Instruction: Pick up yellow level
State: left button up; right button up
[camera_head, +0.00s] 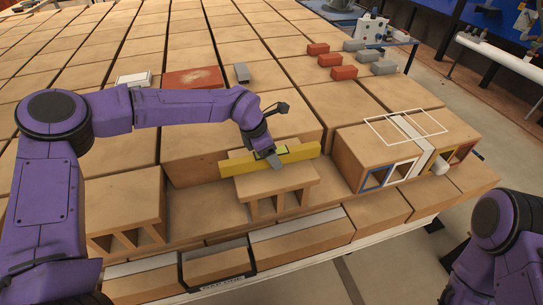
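The yellow level (299,153) is a long yellow bar at the middle of the head view, lying roughly left to right along the back of a hollow brick (276,184). My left gripper (273,160) reaches down from above at the middle of the level, with its fingers over the bar. A grey finger shows against the level's near side. The far finger is hidden, so I cannot tell whether the fingers are closed on it. The level looks at or just above the brick top. My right arm shows at the lower right; its gripper is out of view.
Hollow bricks cover the surface. A brick with white, blue and yellow frames (376,180) stands to the right. Small red (344,72) and grey blocks lie at the back right. A red slab (193,78) and a grey block (242,73) lie behind my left arm.

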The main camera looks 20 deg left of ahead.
pick_arm(q)
jog(key=shift+s+r, duration=0.2)
jog(key=shift+s, duration=0.05)
jog(key=shift+s+r, duration=0.1)
jog(key=shift+s, duration=0.05)
jog(key=c, duration=0.5)
grip_shut()
